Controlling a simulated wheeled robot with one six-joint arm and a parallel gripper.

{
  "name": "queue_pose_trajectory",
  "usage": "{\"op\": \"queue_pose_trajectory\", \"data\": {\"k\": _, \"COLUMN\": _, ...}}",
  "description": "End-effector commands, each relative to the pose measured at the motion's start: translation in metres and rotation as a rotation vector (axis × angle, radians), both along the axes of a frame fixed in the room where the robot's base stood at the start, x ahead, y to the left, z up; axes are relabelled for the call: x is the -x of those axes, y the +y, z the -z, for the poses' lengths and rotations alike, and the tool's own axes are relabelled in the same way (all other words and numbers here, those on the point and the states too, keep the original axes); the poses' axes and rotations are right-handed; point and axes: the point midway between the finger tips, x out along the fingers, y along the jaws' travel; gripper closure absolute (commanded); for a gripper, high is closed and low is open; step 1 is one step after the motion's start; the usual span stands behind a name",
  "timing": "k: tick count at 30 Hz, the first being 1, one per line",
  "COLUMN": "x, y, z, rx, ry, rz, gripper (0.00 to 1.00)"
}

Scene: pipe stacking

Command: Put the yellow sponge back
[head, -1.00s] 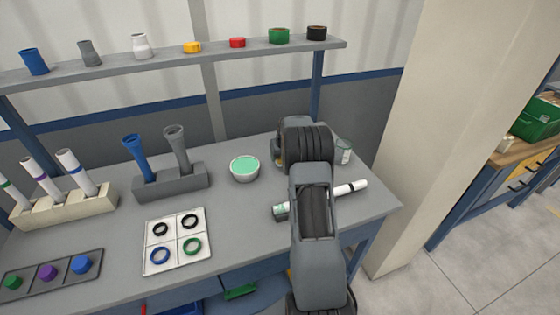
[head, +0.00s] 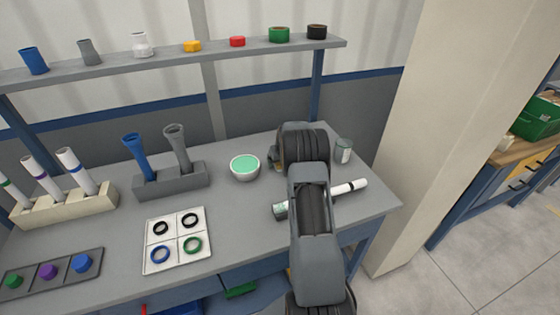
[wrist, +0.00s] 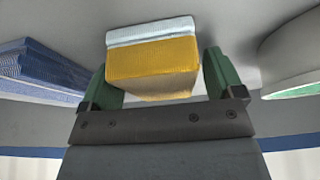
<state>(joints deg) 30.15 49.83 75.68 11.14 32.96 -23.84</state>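The yellow sponge (wrist: 152,58) has a pale blue-white layer along one side and shows near the middle of the wrist view, against the grey surface. My gripper (wrist: 165,75) has its green fingers spread apart, one on each side of the sponge. A narrow gap shows between the sponge and the finger at the right; contact at the left finger is unclear. In the head view my arm hides the fingers and the sponge.
A bowl with green contents (head: 244,167) stands left of my arm; its rim shows at right in the wrist view (wrist: 292,85). A blue layered block (wrist: 40,68) lies at left there. A can (head: 343,151) and a white tube (head: 349,187) are right of my arm.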

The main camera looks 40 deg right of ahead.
Motion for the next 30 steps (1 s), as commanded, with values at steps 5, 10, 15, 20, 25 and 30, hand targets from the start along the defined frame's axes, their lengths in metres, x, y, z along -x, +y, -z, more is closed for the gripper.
{"op": "queue_pose_trajectory", "data": {"k": 5, "x": 0.000, "y": 0.000, "z": 0.000, "rx": 0.000, "ry": 0.000, "rz": 0.000, "gripper": 0.11}}
{"op": "queue_pose_trajectory", "data": {"k": 10, "x": 0.000, "y": 0.000, "z": -0.006, "rx": 0.000, "ry": 0.000, "rz": 0.000, "gripper": 0.11}}
{"op": "queue_pose_trajectory", "data": {"k": 15, "x": 0.010, "y": 0.002, "z": -0.028, "rx": 0.003, "ry": -0.003, "rz": 0.001, "gripper": 0.11}}
{"op": "queue_pose_trajectory", "data": {"k": 20, "x": 0.022, "y": 0.005, "z": -0.058, "rx": 0.001, "ry": -0.003, "rz": 0.001, "gripper": 0.11}}
{"op": "queue_pose_trajectory", "data": {"k": 25, "x": 0.033, "y": 0.008, "z": -0.085, "rx": 0.001, "ry": -0.003, "rz": 0.001, "gripper": 0.11}}
{"op": "queue_pose_trajectory", "data": {"k": 30, "x": 0.041, "y": 0.010, "z": -0.104, "rx": 0.000, "ry": -0.001, "rz": 0.001, "gripper": 0.11}}
